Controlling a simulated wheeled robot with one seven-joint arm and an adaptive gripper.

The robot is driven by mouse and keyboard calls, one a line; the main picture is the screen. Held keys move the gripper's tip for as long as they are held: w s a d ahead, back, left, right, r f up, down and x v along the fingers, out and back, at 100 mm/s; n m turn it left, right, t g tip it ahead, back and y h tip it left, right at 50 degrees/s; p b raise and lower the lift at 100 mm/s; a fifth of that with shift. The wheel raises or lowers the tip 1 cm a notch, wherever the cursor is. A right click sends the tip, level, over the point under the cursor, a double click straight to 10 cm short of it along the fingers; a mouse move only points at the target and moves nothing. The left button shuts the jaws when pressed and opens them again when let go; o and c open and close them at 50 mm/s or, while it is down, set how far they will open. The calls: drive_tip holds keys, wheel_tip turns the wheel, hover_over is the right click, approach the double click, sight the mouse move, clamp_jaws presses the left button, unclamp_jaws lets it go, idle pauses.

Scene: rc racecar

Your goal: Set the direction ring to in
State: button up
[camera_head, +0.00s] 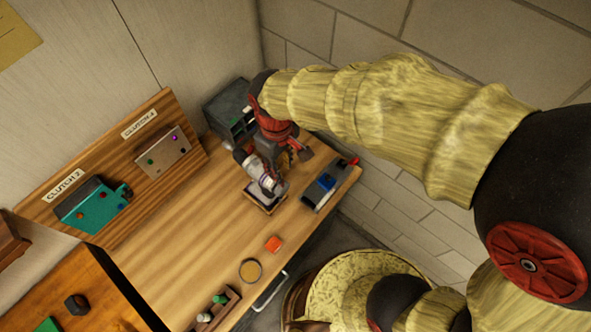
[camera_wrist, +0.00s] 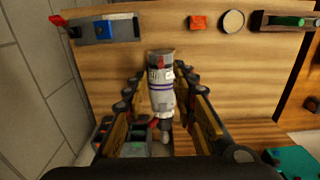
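A white-grey cylindrical tool (camera_head: 258,170) with dark blue bands stands at the far right end of the wooden bench, on a small dark-edged base (camera_head: 265,206). In the wrist view the tool (camera_wrist: 161,98) lies between my fingers, with a red mark near its dark end. A ring section with small marks (camera_wrist: 160,76) shows near that end; its setting is too small to read. My gripper (camera_wrist: 162,77) is open around the tool, with a narrow gap visible on each side. In the head view my gripper (camera_head: 280,157) partly hides the tool.
A grey box with a blue block (camera_head: 325,184) and red end lies right of the tool. A dark bin (camera_head: 232,112) stands behind. An orange block (camera_head: 273,244), round disc (camera_head: 250,271) and wooden tray (camera_head: 214,310) lie nearer the front. The bench's middle is clear.

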sight(282, 187)
drive_tip(key=shift+f, duration=0.4)
drive_tip(key=shift+a+f, duration=0.1)
drive_tip(key=shift+f, duration=3.35)
drive_tip(key=c, duration=0.3)
drive_tip(key=c, duration=0.4)
clamp_jaws()
